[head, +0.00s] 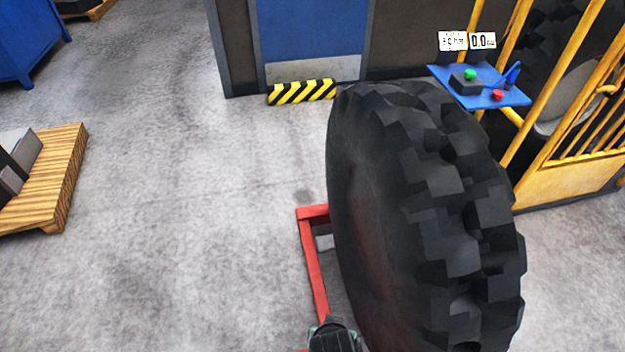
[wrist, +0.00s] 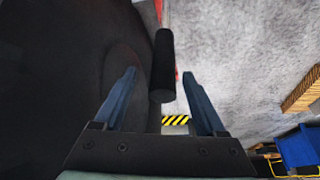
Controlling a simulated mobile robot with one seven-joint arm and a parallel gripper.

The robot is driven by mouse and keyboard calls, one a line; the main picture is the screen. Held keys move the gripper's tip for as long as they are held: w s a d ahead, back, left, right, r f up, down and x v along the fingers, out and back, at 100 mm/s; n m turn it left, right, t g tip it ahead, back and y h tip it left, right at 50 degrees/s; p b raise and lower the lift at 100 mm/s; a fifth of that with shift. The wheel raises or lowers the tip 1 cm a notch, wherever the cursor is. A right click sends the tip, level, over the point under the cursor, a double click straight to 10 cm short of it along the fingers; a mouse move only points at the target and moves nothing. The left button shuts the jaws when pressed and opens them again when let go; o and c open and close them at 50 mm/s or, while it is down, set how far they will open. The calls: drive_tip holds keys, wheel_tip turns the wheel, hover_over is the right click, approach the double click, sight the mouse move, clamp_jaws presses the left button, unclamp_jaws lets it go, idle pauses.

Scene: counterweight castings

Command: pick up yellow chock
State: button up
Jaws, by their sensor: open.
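No plain yellow chock shows clearly in either view. The only chock-like thing is a black-and-yellow striped block (head: 301,92) on the floor at the foot of the blue door. It also shows small and far off between my fingers in the wrist view (wrist: 175,120). My gripper (wrist: 160,75) is open, with its two blue-grey fingers apart. A black cylinder (wrist: 164,62), like a bar or handle, stands in the gap between them, and I cannot tell whether they touch it. At the bottom of the head view, only a dark part of my arm shows.
A huge black tyre (head: 430,210) stands close on the left in the wrist view, with a red frame (head: 313,265) at its base. A wooden pallet (head: 62,180) is at left. A yellow cage (head: 570,175) and blue control shelf (head: 515,98) stand right.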

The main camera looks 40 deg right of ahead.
drive_tip(key=shift+a+x, duration=0.15)
drive_tip(key=shift+x, duration=1.3)
drive_tip(key=shift+a+x, duration=0.1)
drive_tip(key=shift+x, duration=1.4)
clamp_jaws()
drive_tip(key=shift+w+r, duration=0.1)
drive_tip(key=shift+w, duration=0.1)
